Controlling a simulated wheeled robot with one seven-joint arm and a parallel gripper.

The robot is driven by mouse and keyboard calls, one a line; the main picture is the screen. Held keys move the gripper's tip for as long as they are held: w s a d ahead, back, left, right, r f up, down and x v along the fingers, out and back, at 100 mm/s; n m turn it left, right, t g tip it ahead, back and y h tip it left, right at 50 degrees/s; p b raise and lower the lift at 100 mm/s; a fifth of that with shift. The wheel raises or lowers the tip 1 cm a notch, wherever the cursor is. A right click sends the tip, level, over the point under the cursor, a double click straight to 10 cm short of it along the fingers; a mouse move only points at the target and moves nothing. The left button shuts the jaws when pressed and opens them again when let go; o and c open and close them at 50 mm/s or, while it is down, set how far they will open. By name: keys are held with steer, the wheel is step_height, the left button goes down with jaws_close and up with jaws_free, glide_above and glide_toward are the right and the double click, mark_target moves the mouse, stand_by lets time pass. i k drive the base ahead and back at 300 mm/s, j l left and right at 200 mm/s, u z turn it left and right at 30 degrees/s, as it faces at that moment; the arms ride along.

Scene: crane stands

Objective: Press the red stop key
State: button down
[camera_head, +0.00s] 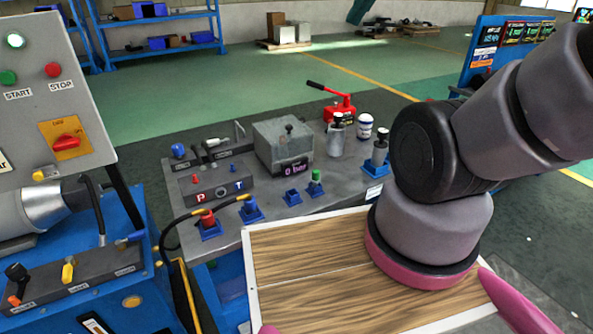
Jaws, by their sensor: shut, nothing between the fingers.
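The red stop key (53,70) is a round red button on the upright grey control panel (40,110) at the left, just above the label STOP. A green button (8,77) labelled START sits to its left. Nothing covers the red key. Grey and black links of my arm fill the right side, well away from the panel. My gripper and its fingertips are not in view.
A yellow plate with a red rotary switch (67,142) is below the stop key. A grey bench with a metal block (283,145), a red hand pump (338,108) and several small fittings stands in the middle. A black-and-yellow hose (163,250) curves beside the panel stand. Green floor lies behind.

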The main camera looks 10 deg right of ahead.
mark_target(53, 69)
steer(key=u, duration=1.7)
